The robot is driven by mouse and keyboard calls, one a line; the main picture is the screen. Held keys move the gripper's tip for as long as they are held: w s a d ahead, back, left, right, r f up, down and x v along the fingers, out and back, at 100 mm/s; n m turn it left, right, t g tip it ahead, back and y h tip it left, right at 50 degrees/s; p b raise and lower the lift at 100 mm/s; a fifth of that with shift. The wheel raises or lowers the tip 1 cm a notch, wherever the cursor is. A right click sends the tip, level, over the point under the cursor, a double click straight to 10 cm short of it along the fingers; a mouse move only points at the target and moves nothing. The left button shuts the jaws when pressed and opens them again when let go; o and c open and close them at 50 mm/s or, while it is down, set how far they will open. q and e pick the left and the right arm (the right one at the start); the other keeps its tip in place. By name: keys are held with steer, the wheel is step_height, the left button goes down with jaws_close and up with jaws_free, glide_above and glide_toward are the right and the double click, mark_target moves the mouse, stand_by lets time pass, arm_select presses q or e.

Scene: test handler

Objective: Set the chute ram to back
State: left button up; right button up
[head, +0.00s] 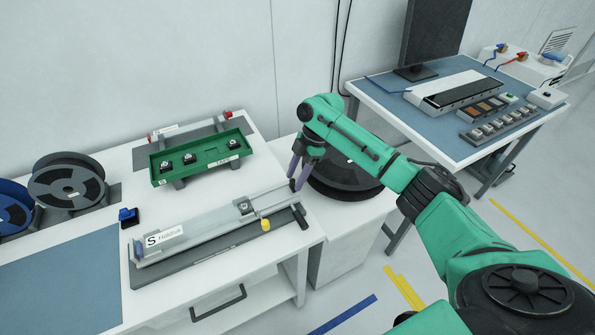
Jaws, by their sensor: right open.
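The chute (190,241) is a long grey channel with a white label marked S, lying on the white bench. A small dark chip (244,206) sits near its right end. A rod with a black cross handle (300,215), which looks like the chute ram, sticks out at the right end. A yellow knob (265,225) is beside it. My right gripper (296,175) is open and empty, pointing down just beyond the rod and handle. I cannot tell whether its fingertips touch the rod. My left gripper is not in view.
A green tray (204,174) with several dark chips stands behind the chute, before a red-ended rail (228,114). Dark reels (66,184) stand at left. A round black object (345,186) is behind my gripper. A blue-topped table (400,110) is at right.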

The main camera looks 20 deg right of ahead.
steer(key=b+v, duration=0.3)
steer(key=v, duration=1.1)
steer(key=shift+r, duration=0.25)
